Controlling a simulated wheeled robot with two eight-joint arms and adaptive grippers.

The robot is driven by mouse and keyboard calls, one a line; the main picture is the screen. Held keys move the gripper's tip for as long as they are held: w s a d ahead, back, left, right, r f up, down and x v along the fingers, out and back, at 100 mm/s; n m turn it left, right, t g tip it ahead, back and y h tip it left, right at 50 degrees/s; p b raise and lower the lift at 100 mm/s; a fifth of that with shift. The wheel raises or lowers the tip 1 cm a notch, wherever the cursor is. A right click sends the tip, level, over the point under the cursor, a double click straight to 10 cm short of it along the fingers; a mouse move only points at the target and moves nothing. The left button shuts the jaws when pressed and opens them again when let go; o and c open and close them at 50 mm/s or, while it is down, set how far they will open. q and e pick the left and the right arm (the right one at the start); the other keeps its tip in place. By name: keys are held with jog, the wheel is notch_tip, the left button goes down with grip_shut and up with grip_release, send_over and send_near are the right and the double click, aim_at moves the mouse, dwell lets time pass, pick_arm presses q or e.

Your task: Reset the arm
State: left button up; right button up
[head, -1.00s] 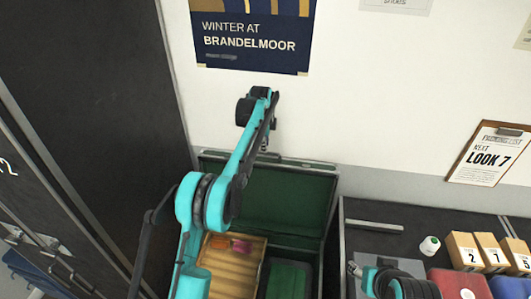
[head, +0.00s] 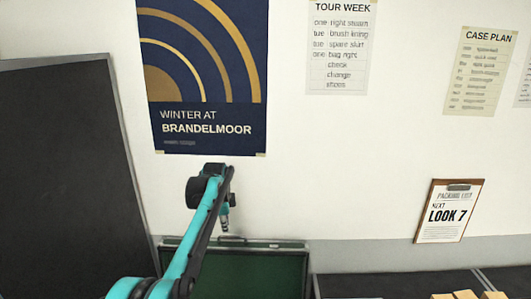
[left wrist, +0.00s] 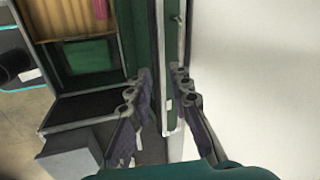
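My left arm rises from the bottom of the head view, and its gripper (head: 225,222) hangs just above the top edge of the open green case lid (head: 270,270). In the left wrist view, the two fingers (left wrist: 160,88) are spread apart with a clear gap and hold nothing. The lid edge (left wrist: 168,60) shows behind that gap; whether the fingers touch it cannot be told. My right gripper is not in view.
The white wall with a Brandelmoor poster (head: 208,70) is close behind the lid. A packing-list clipboard (head: 450,211) is at the right, above a dark counter (head: 390,284). A dark panel (head: 65,170) stands left. The case's tan tray (left wrist: 65,18) shows in the left wrist view.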

pick_arm(q)
jog(key=s+a+f+n+t+b, duration=0.2)
jog(key=s+n+b, duration=0.65)
jog(key=s, duration=1.45)
jog(key=s+f+n+t+b, duration=0.1)
jog(key=s+f+n+b, duration=0.3)
jog(key=s+f, duration=1.2)
jog(key=s+n, duration=0.2)
jog(key=n, duration=0.1)
jog(key=shift+s+d+f+t+b, duration=0.25)
jog(key=shift+d+f+t+b, duration=0.05)
jog(key=shift+f+t+b, duration=0.1)
